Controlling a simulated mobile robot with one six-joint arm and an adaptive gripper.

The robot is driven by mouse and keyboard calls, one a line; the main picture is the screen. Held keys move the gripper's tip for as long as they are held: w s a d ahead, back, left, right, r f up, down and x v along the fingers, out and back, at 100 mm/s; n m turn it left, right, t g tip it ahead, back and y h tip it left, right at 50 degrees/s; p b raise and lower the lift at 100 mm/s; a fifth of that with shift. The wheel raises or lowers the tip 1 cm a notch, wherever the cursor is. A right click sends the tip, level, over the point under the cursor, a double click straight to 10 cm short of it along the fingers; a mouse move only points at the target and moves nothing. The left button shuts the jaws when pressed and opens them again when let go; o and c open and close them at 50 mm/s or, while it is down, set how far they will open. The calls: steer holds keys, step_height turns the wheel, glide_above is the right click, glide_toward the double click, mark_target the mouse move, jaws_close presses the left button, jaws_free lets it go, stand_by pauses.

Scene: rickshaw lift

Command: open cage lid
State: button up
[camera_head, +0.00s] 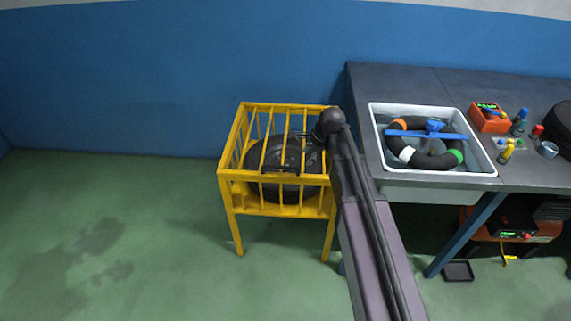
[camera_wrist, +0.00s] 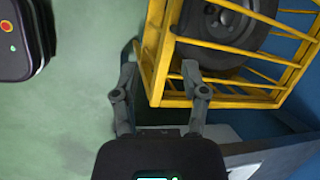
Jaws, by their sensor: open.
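The yellow cage (camera_head: 232,176) stands on legs on the floor, left of the workbench, with a dark tyre (camera_head: 284,186) inside. Its barred lid (camera_head: 263,152) lies across the top and looks closed. In the wrist view my gripper (camera_wrist: 159,76) is open, with its two fingers apart. The cage's yellow frame (camera_wrist: 215,101) passes between and beside the fingertips; I cannot tell whether they touch it. The tyre (camera_wrist: 218,22) shows behind the bars. In the head view my arm reaches over the cage's right side, and the gripper is hard to make out against the tyre.
The workbench (camera_head: 425,88) stands close to the cage's right. On it are a white water basin (camera_head: 376,125) with an inner tube, an orange device (camera_head: 489,117) and small bottles. A red-and-black machine (camera_head: 513,222) sits underneath. A blue wall is behind; the left floor is clear.

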mark_target(286, 167)
steer(key=w+a+m, duration=0.1)
steer(key=w+a+r+m, duration=0.1)
steer(key=w+m, duration=0.1)
steer(key=shift+w+a+y, duration=0.2)
steer(key=shift+a+y, duration=0.1)
steer(key=shift+a, duration=0.05)
steer(key=shift+f, duration=0.15)
steer(key=b+x, duration=1.2)
steer(key=x, duration=0.1)
steer(key=shift+w+a+f, duration=0.1)
steer(key=shift+w+a, duration=0.05)
steer(key=shift+w, duration=0.1)
stand_by(0.5)
stand_by(0.3)
jaws_close()
